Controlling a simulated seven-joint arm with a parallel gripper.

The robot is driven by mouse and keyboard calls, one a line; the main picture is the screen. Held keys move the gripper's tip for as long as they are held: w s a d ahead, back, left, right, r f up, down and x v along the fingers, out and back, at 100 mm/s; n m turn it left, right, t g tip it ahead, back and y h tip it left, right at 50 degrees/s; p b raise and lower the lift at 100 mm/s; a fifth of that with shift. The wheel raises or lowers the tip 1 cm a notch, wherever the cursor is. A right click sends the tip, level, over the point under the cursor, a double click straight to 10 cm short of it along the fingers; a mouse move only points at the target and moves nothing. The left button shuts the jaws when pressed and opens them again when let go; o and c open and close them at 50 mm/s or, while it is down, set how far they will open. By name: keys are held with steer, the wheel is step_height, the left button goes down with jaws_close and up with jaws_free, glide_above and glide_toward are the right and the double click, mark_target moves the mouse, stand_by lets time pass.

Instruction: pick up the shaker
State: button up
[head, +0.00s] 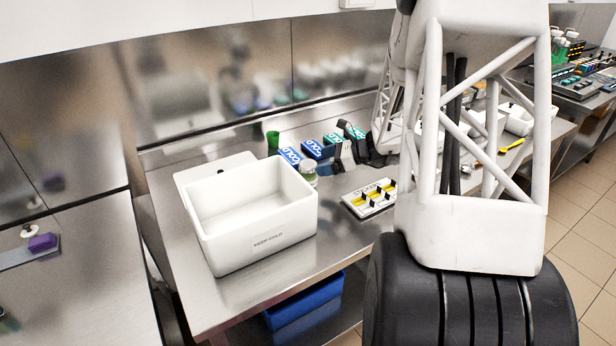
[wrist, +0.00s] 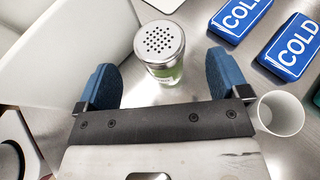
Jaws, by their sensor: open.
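The shaker (wrist: 161,52) has a perforated metal lid and a clear body with a green label. In the wrist view it stands just beyond my gripper (wrist: 163,82), centred in front of the gap between the blue fingertips. My gripper is open, with nothing held between its fingers. In the head view the shaker (head: 308,171) shows small beside the right back corner of the white bin, partly hidden by it. My gripper's dark fingers are hard to make out in the head view.
A white bin (head: 262,241) stands left of the shaker, close to it. Blue COLD packs (wrist: 292,47) lie to its right. A white cup (wrist: 279,113) is near my right finger. A green cup (head: 272,139) stands behind. A white panel with yellow strips (head: 369,198) lies to the right.

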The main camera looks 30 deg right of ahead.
mark_target(311, 164)
steer(key=shift+w+a+f, duration=0.2)
steer(key=shift+w+a, duration=0.05)
steer(key=shift+a, duration=0.05)
steer(key=shift+x, duration=2.6)
steer(key=shift+c, duration=0.2)
steer(key=c, duration=1)
steer(key=shift+r, duration=0.1)
steer(key=shift+r, duration=4.95)
